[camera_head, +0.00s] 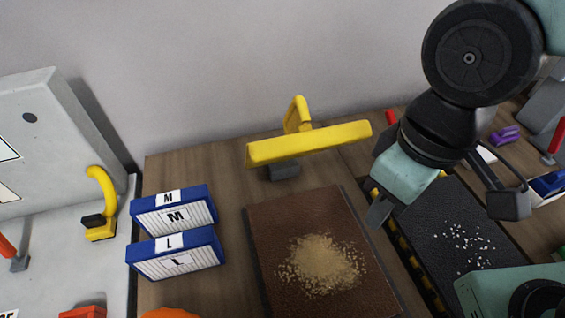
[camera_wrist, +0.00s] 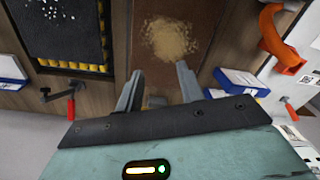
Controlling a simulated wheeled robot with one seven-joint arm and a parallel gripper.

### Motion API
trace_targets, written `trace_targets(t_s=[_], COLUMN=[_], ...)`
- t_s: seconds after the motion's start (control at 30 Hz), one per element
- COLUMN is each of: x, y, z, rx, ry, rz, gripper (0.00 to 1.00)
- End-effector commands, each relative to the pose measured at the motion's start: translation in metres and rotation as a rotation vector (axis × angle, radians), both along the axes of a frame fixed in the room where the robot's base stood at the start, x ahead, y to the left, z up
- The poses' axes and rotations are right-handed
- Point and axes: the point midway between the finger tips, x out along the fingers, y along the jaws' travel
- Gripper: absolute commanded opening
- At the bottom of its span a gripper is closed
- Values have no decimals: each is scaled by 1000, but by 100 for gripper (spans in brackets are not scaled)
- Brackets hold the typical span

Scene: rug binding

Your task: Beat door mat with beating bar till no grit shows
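A brown mat (camera_head: 275,215) lies on the wooden bench with a heap of tan grit (camera_head: 320,262) on it; both also show in the wrist view, the grit (camera_wrist: 168,38) near the top. A yellow bar (camera_head: 308,146) with an upright yellow handle (camera_head: 297,113) is behind the mat, above a small grey block (camera_head: 284,170); I take it for the beating bar. My gripper (camera_head: 381,208) is over the right side of the brown mat, apart from the bar. In the wrist view its two fingers (camera_wrist: 158,84) stand apart with no held object visible.
A black mat (camera_head: 455,205) with white specks and a yellow-toothed edge lies at right. Blue-and-white boxes marked M (camera_head: 175,212) and L (camera_head: 176,255) stand at left. A yellow-handled clamp (camera_head: 101,205) is further left. An orange item (camera_wrist: 282,40) shows in the wrist view.

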Motion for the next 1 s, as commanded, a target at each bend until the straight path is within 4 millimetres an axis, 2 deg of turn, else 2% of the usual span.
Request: trace_targets(t_s=[0.4, 0.43, 0.53, 0.57, 0.6, 0.77, 1.0], x=[0, 0, 3, 5, 8, 40, 112], y=[0, 0, 2, 3, 5, 21, 37], z=[0, 0, 2, 4, 8, 35, 88], rx=[0, -1, 0, 0, 0, -4, -41], ry=[0, 1, 3, 7, 12, 50, 129], rz=[0, 0, -4, -8, -13, -64, -186], gripper=[38, 32, 4, 0, 0, 0, 0])
